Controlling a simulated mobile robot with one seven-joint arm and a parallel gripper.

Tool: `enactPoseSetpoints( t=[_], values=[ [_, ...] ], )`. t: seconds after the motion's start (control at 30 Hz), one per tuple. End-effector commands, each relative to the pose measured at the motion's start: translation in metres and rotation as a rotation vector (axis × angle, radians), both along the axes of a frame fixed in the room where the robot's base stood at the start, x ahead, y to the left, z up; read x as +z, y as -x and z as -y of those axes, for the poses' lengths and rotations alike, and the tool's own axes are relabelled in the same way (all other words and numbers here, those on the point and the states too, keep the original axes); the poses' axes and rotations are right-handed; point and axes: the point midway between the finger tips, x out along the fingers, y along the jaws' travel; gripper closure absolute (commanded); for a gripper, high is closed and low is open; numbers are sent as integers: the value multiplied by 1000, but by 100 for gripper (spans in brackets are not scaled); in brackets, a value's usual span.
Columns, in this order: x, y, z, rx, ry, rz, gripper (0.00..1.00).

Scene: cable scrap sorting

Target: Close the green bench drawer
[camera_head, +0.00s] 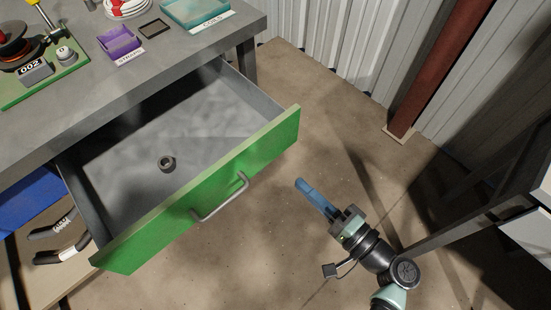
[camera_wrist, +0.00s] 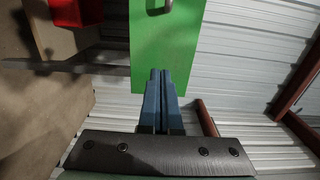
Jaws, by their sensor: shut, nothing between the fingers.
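The green bench drawer (camera_head: 215,192) is pulled well out from the grey bench in the head view. A small dark ring-shaped part (camera_head: 167,163) lies inside it. A grey bar handle (camera_head: 222,200) sits on the green front. My gripper (camera_head: 303,186) is to the right of the drawer front, apart from it, with blue fingers pointing up and left. In the wrist view, my gripper's fingers (camera_wrist: 161,75) are together and empty, with the green drawer front (camera_wrist: 165,45) beyond them. Part of the handle (camera_wrist: 158,6) shows at the top edge.
The grey bench top (camera_head: 140,60) holds a purple tray (camera_head: 119,42), a teal tray (camera_head: 195,12) and a green board (camera_head: 72,77) with tools. A rusty post (camera_head: 435,70) stands by the corrugated wall. Bare floor (camera_head: 310,125) lies right of the drawer.

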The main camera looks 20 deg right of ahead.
Motion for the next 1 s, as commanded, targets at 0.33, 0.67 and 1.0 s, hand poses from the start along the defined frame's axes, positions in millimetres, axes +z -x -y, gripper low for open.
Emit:
enactPoseSetpoints(
  t=[0.33, 0.67, 1.0],
  values=[
    [0, -65, -24, 3, 1, -1, 100],
    [0, -85, -31, 0, 2, -2, 100],
    [0, -86, -31, 1, 2, -2, 100]
  ],
)
